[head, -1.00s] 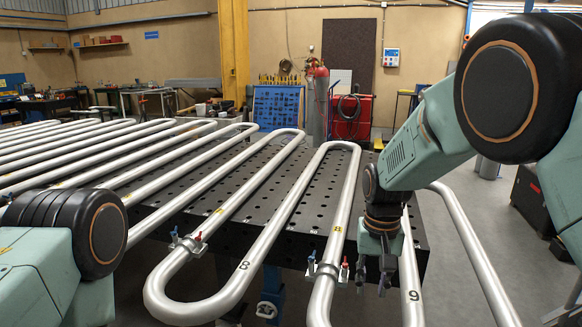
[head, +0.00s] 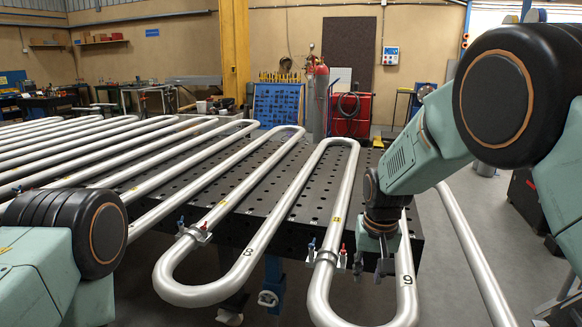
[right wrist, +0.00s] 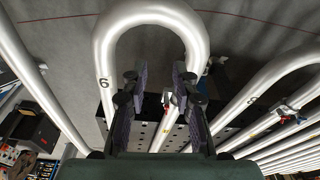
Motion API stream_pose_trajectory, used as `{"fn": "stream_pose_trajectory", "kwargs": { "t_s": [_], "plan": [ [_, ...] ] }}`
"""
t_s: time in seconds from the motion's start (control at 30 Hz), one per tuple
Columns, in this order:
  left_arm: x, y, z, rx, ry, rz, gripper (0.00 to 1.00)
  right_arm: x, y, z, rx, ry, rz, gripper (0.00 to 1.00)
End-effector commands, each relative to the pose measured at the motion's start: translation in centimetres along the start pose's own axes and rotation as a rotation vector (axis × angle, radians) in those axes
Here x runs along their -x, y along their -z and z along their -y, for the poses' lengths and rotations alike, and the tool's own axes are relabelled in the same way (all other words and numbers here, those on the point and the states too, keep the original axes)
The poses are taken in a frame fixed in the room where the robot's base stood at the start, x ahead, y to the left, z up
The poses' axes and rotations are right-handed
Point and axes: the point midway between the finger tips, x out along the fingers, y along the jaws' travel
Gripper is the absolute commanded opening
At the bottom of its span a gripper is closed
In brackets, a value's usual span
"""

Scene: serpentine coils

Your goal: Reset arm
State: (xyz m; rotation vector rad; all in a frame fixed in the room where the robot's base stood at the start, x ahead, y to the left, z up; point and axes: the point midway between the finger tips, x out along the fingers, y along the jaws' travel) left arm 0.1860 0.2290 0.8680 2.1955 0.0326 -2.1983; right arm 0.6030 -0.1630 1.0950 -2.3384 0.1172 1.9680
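My right gripper (head: 371,269) points down in the head view, beside the silver serpentine coil (head: 342,215) at its near right bends. In the right wrist view the two dark fingers of my right gripper (right wrist: 160,78) are apart, with nothing held between them. Behind them in that view is a U-bend of the coil (right wrist: 150,12), with a leg marked 9 on the left. My left arm shows only as a teal link and black joint at the lower left of the head view. My left gripper is out of view.
The coil lies on a black perforated table (head: 285,205). A clamp (head: 325,257) with red and blue handles grips a coil leg left of my right gripper. Another clamp (head: 194,232) sits further left.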

Motion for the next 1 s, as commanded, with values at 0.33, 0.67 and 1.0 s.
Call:
{"fn": "stream_pose_trajectory", "kwargs": {
  "t_s": [0.33,0.67,1.0],
  "plan": [
    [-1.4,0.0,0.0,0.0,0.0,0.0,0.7,-6.8,-2.4,-2.5,0.054,-0.002,-0.173,0.28],
    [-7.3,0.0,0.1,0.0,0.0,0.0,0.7,-20.8,-17.4,-7.0,0.109,-0.007,-0.2,0.28],
    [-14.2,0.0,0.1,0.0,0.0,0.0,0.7,-29.2,-37.4,-10.3,0.105,0.003,-0.017,0.28]
  ]
}}
